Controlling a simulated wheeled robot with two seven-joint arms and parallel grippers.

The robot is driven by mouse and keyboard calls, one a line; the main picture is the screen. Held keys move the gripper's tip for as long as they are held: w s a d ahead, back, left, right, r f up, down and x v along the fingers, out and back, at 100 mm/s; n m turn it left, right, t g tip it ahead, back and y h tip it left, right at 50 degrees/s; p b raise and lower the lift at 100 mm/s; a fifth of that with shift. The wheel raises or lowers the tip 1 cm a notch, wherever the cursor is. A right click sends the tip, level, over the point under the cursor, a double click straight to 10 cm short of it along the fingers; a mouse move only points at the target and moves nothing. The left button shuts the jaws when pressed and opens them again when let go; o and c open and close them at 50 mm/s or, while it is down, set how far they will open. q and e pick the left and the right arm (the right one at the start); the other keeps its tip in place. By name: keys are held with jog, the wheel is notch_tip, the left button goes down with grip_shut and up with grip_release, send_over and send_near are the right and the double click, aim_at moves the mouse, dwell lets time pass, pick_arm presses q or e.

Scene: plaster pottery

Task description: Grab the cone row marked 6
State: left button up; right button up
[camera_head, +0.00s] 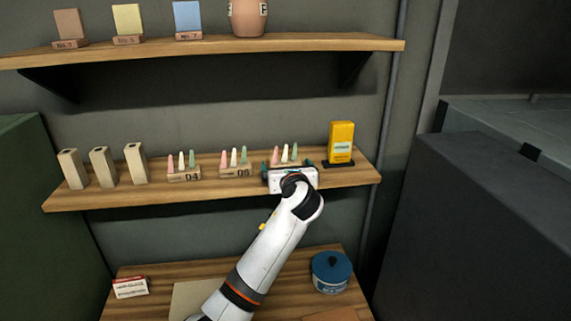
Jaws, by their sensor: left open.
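Three cone rows stand on the middle shelf (215,191), each with pink, white and green cones on a wooden block. The left row (184,175) is marked 04. The middle row (236,171) has a label that looks like 06 or 08. The right row (285,154) has its cones showing above my left gripper (289,165); its block and any marking are hidden by the gripper. My left gripper is open, directly in front of this right row. I cannot tell whether its fingers are around the block. My right gripper is not in view.
A yellow box (341,139) stands close right of the right row. Several pale hollow blocks (102,167) stand at the left. An upper shelf (220,45) holds tiles and a pot (248,18). Below, a table holds a blue lidded pot (331,273) and a small box (130,288).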

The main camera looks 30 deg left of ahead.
pick_arm(q)
jog(key=c, duration=1.1)
jog(key=shift+r, duration=0.1)
jog(key=shift+r, duration=0.1)
